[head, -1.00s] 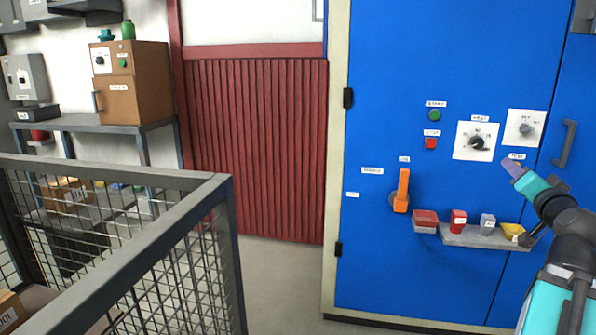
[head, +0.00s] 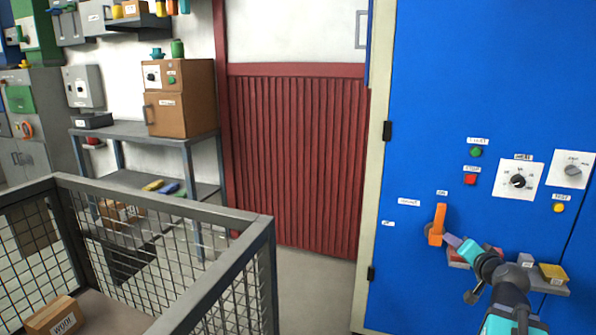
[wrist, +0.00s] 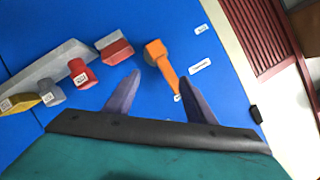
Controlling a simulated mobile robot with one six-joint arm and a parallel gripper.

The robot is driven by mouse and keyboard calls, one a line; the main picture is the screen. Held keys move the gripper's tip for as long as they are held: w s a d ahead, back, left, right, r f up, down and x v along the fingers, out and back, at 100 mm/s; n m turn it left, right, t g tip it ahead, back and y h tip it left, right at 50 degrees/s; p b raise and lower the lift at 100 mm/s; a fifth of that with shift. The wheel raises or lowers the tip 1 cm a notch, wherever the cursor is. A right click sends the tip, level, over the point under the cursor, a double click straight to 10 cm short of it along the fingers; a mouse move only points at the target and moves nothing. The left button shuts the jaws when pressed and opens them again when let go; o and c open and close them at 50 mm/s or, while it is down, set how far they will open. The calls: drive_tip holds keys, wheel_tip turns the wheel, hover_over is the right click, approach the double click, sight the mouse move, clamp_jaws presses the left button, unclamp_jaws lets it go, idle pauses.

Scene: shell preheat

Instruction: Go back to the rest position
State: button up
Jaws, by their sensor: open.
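My gripper (head: 453,241) is in front of the blue cabinet (head: 440,100), near the orange lever handle (head: 436,225) and the small shelf of colored blocks. In the wrist view my gripper (wrist: 163,97) has its two purple fingers spread apart with nothing between them. The orange handle (wrist: 161,66) shows beyond the fingertips there, apart from them as far as I can tell. In the head view my arm covers part of the shelf and the red blocks.
The cabinet has a green button (head: 476,152), a red button (head: 470,179), a yellow button (head: 559,208) and dials. A wire-mesh cart (head: 262,232) with a cardboard box (head: 54,314) stands at left. A grey shelf (head: 130,130) holds a brown oven (head: 180,97). Floor shows between cart and cabinet.

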drive_tip(key=s+a+f+n+g+y+p, duration=0.25)
drive_tip(key=a+f+p, duration=0.25)
drive_tip(key=a+f, duration=0.65)
drive_tip(key=s+a+f+n+g+y+p, duration=0.15)
drive_tip(key=a+f+g+p, duration=0.3)
drive_tip(key=a+f, duration=0.7)
drive_tip(key=s+a+f+n+g+p, duration=0.2)
drive_tip(key=s+a+f+g+p, duration=0.4)
drive_tip(key=s, duration=0.5)
drive_tip(key=s+a+f+n+g+p, duration=0.2)
drive_tip(key=s+a+f+p, duration=0.1)
drive_tip(key=s+a+f, duration=0.65)
drive_tip(key=s+d+g+h, duration=0.1)
drive_tip(key=s+d+g, duration=0.1)
drive_tip(key=s, duration=0.6)
drive_tip(key=s+d+n+g+h+p, duration=0.1)
drive_tip(key=s+d, duration=0.3)
drive_tip(key=s, duration=0.4)
drive_tip(key=shift+s+d+f+g, duration=0.15)
drive_tip(key=shift+d+f+g, duration=0.2)
drive_tip(key=shift+g, duration=0.45)
drive_tip(key=shift+a, duration=0.1)
